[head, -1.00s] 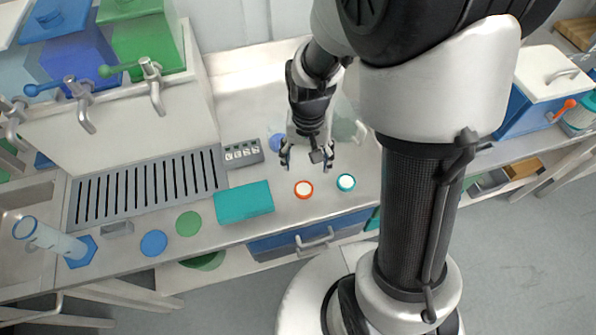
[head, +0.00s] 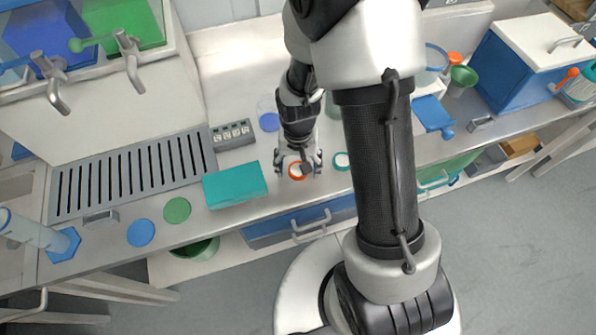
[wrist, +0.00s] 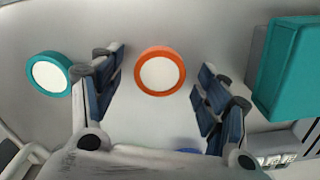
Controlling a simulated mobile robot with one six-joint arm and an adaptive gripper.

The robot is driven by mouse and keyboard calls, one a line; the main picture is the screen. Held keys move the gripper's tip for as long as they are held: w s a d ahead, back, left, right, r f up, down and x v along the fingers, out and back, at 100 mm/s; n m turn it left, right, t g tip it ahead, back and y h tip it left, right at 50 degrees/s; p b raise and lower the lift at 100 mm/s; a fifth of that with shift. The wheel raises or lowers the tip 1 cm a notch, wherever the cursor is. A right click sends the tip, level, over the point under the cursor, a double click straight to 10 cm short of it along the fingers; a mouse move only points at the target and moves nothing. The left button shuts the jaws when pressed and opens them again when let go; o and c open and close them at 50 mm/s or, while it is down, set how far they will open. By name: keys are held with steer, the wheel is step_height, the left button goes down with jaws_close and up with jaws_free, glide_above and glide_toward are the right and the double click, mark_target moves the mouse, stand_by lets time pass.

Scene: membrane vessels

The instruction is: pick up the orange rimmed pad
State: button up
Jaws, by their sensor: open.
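The orange rimmed pad (wrist: 161,73) is a small round disc with a white centre and an orange rim. It lies on the pale bench top, between and just beyond my open fingers in the wrist view. In the head view the pad (head: 297,171) shows in part beneath my gripper (head: 298,165). In the wrist view my gripper (wrist: 161,95) is open and empty, with a finger on each side of the pad and clear space between. A teal rimmed pad (wrist: 49,75) lies outside the left finger; it also shows in the head view (head: 342,161).
A teal box (head: 235,186) stands left of the pad and shows at the right of the wrist view (wrist: 293,68). A grey switch block (head: 232,134) and a slotted drain (head: 130,177) lie further left. The bench's front edge is close to the pads.

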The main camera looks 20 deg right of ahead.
steer(key=shift+c, duration=0.4)
steer(key=c, duration=0.8)
